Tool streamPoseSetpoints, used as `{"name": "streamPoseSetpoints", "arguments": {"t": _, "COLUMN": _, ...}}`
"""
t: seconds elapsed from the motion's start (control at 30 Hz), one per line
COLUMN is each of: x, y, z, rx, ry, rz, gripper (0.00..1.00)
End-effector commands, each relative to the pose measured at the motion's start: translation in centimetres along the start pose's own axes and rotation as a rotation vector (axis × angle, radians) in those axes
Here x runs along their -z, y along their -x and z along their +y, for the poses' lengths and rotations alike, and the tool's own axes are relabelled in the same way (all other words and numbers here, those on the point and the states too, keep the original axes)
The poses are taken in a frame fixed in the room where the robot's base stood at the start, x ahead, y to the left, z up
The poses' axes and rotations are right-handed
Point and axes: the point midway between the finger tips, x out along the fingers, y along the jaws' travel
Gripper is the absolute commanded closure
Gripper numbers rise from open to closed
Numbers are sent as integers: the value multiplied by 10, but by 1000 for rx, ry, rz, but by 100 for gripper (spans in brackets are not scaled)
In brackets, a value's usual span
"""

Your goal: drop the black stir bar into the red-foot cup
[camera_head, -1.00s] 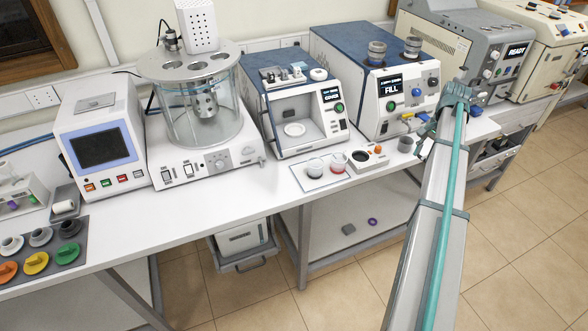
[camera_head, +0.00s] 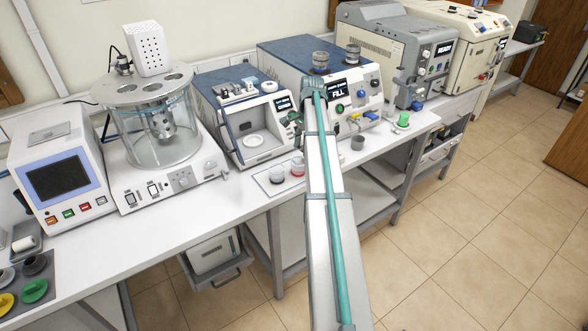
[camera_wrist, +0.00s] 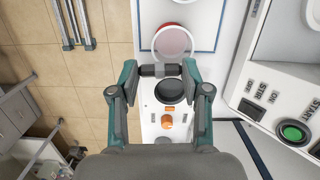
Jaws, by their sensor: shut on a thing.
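In the wrist view, my gripper (camera_wrist: 160,71) is shut on the black stir bar (camera_wrist: 149,71), a short dark bar with a grey middle held crosswise between the fingertips. The red-foot cup (camera_wrist: 173,42), round with a pale rim and a pinkish inside, lies just above the stir bar in that picture. I cannot tell the height between them. In the head view, the red-foot cup (camera_head: 298,169) stands on the bench mat, right of a grey-footed cup (camera_head: 278,173). My arm covers part of the area beside it; the stir bar cannot be made out there.
A round black well (camera_wrist: 171,91) and an orange knob (camera_wrist: 167,121) lie below the stir bar in the wrist view. In the head view, an instrument with an open bay (camera_head: 245,115) stands behind the cups, and a grey beaker (camera_head: 357,143) stands right of my arm.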

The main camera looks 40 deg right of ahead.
Motion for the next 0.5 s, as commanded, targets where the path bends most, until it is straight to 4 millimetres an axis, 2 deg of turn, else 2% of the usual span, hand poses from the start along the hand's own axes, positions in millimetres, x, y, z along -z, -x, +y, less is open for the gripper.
{"name": "streamPoseSetpoints", "arguments": {"t": 0.5, "x": 7, "y": -50, "z": 0, "rx": 0, "ry": 2, "rz": 0, "gripper": 68}}
